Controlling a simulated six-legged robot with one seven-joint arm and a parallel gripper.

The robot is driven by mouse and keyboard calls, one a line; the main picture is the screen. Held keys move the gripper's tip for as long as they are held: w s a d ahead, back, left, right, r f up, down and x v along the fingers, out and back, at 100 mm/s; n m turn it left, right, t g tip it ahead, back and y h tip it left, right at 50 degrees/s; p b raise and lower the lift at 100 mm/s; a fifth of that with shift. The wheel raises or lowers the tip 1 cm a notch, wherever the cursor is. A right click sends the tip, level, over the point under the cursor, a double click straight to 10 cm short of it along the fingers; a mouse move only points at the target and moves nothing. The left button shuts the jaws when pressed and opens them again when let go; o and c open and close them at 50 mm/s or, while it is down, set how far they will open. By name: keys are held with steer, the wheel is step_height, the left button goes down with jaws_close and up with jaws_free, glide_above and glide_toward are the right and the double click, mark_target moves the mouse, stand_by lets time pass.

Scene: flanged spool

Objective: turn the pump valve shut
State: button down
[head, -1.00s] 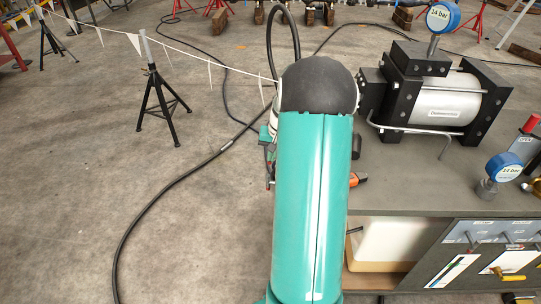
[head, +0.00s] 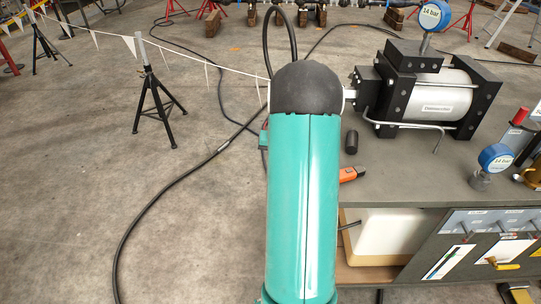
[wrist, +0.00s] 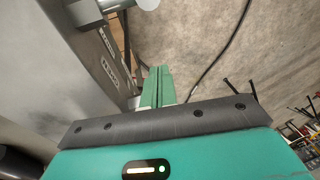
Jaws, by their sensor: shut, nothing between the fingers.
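My gripper (wrist: 157,86) shows in the wrist view as two green fingers closed together with nothing between them. In the head view my teal arm hides nearly all of it. The pump (head: 425,92), a pale cylinder between black end blocks, stands on the grey bench to the right of my arm. A panel on the bench front carries several small levers, one with a yellow handle (head: 503,265). A red-topped fitting (head: 519,117) stands at the right edge. I cannot tell which of these is the pump valve. My gripper touches none of them.
A black stand (head: 156,95) with a flag line and a black hose (head: 165,190) are left. Open floor lies left.

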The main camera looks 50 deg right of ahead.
steer(key=shift+s+f, duration=0.15)
steer(key=shift+f, duration=0.75)
steer(key=shift+a+f, duration=0.1)
stand_by(1.2)
